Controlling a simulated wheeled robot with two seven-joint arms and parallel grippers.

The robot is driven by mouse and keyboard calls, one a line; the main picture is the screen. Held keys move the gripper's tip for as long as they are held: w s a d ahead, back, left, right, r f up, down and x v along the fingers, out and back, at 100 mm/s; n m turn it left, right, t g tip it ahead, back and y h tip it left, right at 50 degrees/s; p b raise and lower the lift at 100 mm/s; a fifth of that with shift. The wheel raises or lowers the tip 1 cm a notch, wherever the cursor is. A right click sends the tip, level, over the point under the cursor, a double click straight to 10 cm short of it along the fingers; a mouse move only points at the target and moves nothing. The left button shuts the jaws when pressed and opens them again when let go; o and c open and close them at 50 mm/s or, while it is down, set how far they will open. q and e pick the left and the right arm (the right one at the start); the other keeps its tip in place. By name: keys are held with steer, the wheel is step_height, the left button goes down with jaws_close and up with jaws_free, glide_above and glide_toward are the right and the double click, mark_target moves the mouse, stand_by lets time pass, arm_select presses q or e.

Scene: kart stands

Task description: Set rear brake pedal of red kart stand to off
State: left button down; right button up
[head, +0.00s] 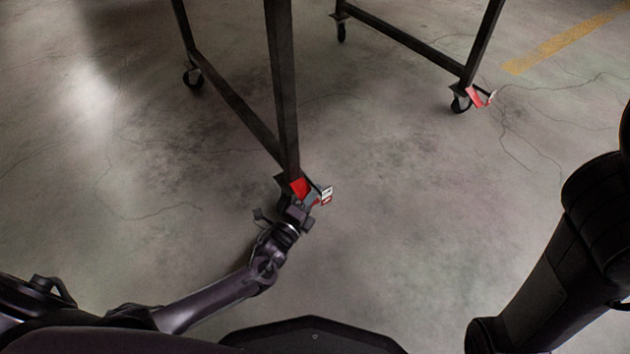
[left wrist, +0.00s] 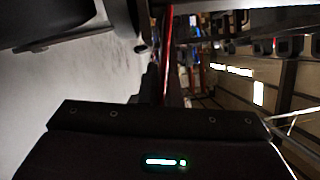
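The kart stand's dark metal leg (head: 283,90) runs down to a caster corner in front of me in the head view. A red brake pedal (head: 299,187) and a small white-and-red tab (head: 327,195) show at that corner. My left gripper (head: 304,203) is right at this corner, touching or very close to the pedal. Its fingers are too small and overlapped to tell open from shut. The wheel there is hidden behind it. In the left wrist view a thin red upright strip (left wrist: 167,50) shows beyond the dark gripper body. My right gripper is out of view.
Another caster (head: 460,104) with a red pedal (head: 477,97) stands at the upper right. A caster without a visible pedal (head: 193,77) is at the upper left. Dark lower rails join the legs. The concrete floor around the near corner is clear.

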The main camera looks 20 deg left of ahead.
arm_select(q)
steer(key=shift+r+n+g+p, duration=0.3)
steer(key=shift+r+n+p, duration=0.35)
steer(key=shift+n+p, duration=0.4)
steer(key=shift+s+n+p, duration=0.1)
steer(key=shift+n+p, duration=0.15)
steer(key=shift+p, duration=0.4)
steer(key=c, duration=1.6)
jaws_free()
steer(key=shift+y, duration=0.3)
